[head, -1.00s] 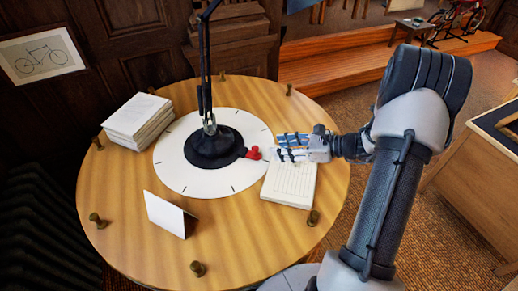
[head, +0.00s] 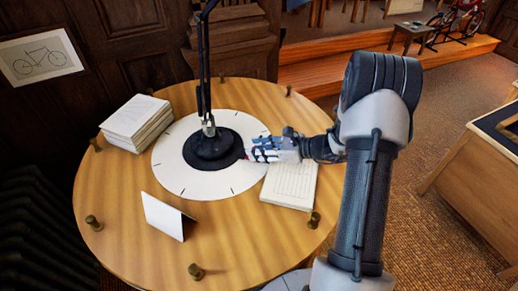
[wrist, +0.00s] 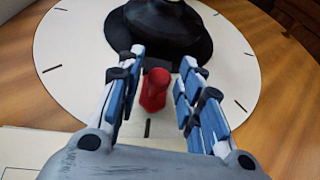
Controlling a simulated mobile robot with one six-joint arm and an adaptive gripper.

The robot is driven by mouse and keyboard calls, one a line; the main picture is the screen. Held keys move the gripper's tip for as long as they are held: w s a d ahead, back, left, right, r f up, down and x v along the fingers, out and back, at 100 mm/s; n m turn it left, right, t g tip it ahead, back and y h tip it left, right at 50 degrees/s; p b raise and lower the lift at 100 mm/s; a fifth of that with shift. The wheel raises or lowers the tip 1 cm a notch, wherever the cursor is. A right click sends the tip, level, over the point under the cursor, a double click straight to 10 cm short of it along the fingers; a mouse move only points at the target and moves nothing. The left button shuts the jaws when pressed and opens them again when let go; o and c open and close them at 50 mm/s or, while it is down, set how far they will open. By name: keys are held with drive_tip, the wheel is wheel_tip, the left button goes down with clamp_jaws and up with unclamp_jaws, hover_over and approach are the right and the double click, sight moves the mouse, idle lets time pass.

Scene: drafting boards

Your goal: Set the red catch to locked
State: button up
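The red catch (wrist: 154,90) stands at the edge of the black round base (wrist: 188,42) in the wrist view. In the head view my gripper (head: 250,150) covers nearly all of the catch. My gripper (wrist: 158,90) is open, with its blue-and-white fingers on either side of the catch. The catch sits between them, nearer the left finger; I cannot tell whether that finger touches it. The black base (head: 213,150) carries a thin upright lamp-like arm and sits on a white disc with tick marks (head: 185,178).
A round wooden table (head: 130,235) bears a paper stack (head: 137,120), a folded white card (head: 165,215) and a lined pad (head: 290,185). Brass pegs stand around the rim. The table's front is mostly clear.

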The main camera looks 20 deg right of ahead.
clamp_jaws()
idle(0.4)
drive_tip(key=shift+s+d, duration=1.2)
drive_tip(key=shift+o, duration=1.2)
unclamp_jaws()
drive_tip(key=v, duration=1.2)
drive_tip(key=shift+r, duration=0.1)
